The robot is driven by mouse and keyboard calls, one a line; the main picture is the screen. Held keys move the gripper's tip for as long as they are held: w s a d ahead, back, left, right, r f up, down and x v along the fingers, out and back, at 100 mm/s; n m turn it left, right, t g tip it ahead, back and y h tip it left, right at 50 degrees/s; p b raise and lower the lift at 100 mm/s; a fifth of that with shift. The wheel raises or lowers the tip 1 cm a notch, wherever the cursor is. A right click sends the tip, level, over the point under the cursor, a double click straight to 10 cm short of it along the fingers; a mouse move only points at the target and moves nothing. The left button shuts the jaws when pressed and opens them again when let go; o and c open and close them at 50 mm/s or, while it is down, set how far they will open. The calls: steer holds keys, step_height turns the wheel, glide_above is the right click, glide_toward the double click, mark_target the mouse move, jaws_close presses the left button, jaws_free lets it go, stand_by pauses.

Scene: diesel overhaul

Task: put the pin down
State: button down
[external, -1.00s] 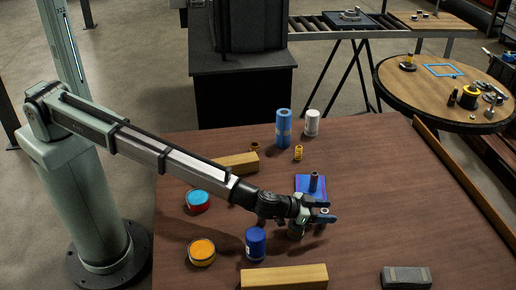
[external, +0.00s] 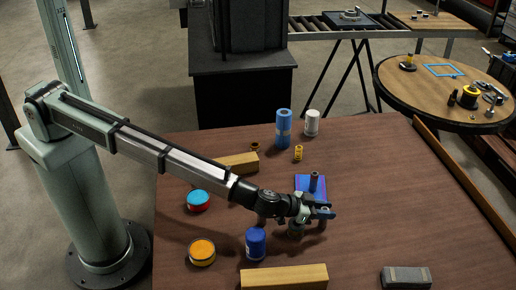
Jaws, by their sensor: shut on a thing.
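My gripper (external: 326,213) is low over the middle of the table, its fingers pointing right. It is shut on a small grey hollow pin (external: 323,222), which looks upright between the fingers. The fingers cover part of the pin, and I cannot tell whether its lower end touches the table. A similar dark brown cylinder (external: 314,183) stands upright on a blue and purple mat (external: 303,182) just behind the gripper.
A dark blue can (external: 256,244), an orange-topped tin (external: 202,252) and a red tin with a blue lid (external: 198,201) stand left of the gripper. Wooden blocks lie in front (external: 284,277) and behind (external: 238,163). The table's right side is mostly clear.

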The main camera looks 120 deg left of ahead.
step_height(320, 180, up, 8)
steer(key=shift+r, duration=0.1)
steer(key=shift+a+r, duration=0.2)
steer(key=shift+r, duration=0.1)
steer(key=s+a+n+g+y, duration=0.4)
steer(key=s+a, duration=0.4)
steer(key=s, duration=0.5)
steer(key=shift+g+h, duration=0.3)
steer(key=shift+h, duration=0.1)
steer(key=shift+f, duration=4.1)
steer(key=shift+f, duration=0.15)
steer(key=c, duration=0.8)
jaws_free()
